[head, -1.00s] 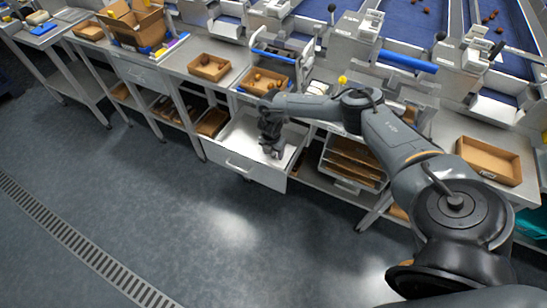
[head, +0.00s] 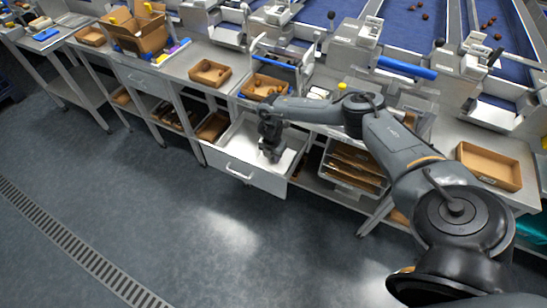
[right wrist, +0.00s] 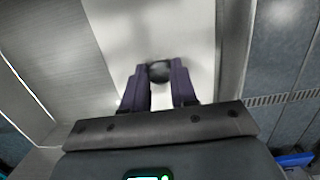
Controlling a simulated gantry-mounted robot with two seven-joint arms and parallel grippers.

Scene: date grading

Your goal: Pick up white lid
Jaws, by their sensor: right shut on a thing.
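The white lid (head: 287,159) lies flat as a pale panel inside the open drawer (head: 240,172) under the bench. In the right wrist view the white lid (right wrist: 150,25) fills the upper middle, with a dark round knob (right wrist: 159,70) on it. My right gripper (head: 271,155) reaches down into the drawer. In the right wrist view its two fingers (right wrist: 160,82) stand on either side of the knob, shut on it. The gripper hides part of the lid in the head view. I cannot tell whether the lid is lifted. My left gripper is not in view.
Cardboard trays stand on the bench above, one with dates (head: 263,86) and an empty one (head: 209,73). A rack of brown trays (head: 352,165) is right of the drawer. Another cardboard tray (head: 489,166) is at right. The floor in front is clear.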

